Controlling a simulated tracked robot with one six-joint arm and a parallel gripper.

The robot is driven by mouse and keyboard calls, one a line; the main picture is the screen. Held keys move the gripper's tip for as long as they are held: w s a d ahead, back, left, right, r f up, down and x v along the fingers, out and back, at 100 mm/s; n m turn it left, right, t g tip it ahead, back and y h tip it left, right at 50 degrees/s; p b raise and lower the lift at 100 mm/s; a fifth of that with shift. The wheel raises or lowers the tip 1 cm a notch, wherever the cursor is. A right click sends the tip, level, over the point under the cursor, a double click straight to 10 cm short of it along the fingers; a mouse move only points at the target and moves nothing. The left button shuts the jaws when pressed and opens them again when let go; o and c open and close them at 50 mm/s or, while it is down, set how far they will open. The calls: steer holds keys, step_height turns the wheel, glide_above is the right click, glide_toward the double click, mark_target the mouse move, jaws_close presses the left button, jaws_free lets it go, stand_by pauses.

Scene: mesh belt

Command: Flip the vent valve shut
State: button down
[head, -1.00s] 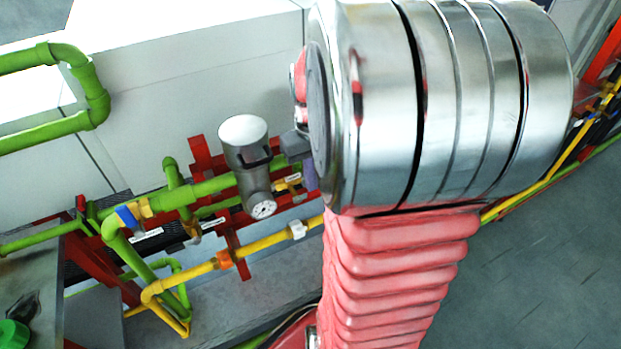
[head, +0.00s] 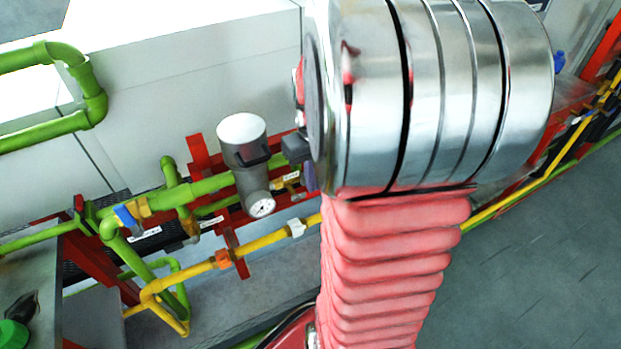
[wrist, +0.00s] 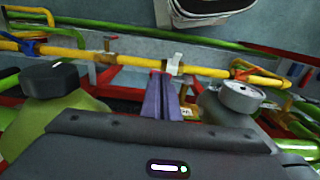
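I cannot tell which valve is the vent valve, as the labels are too small to read. A brass valve (head: 289,178) is near the grey gauge unit (head: 261,204). My gripper (head: 309,177) is mostly hidden behind my arm, right of this unit. In the wrist view my gripper's purple fingers (wrist: 162,88) lie together, empty, pointing towards the yellow pipe and its white fitting (wrist: 174,66).
Green pipes (head: 80,95) stand at the left. A red frame (head: 200,155) carries the piping against a pale wall. Open floor (head: 540,270) lies right.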

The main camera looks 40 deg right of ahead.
steer(key=shift+s+d+f, duration=0.1)
steer(key=shift+d+f, duration=0.15)
steer(key=shift+f, duration=0.25)
steer(key=shift+s+d+f, duration=0.1)
steer(key=shift+d+f, duration=0.15)
steer(key=shift+f, duration=0.2)
steer(key=shift+d+f, duration=0.2)
steer(key=shift+f, duration=0.6)
steer(key=shift+r, duration=0.75)
steer(key=shift+r, duration=0.1)
step_height(320, 180, up, 14)
steer(key=shift+f, duration=0.2)
steer(key=shift+s, duration=0.1)
stand_by(0.7)
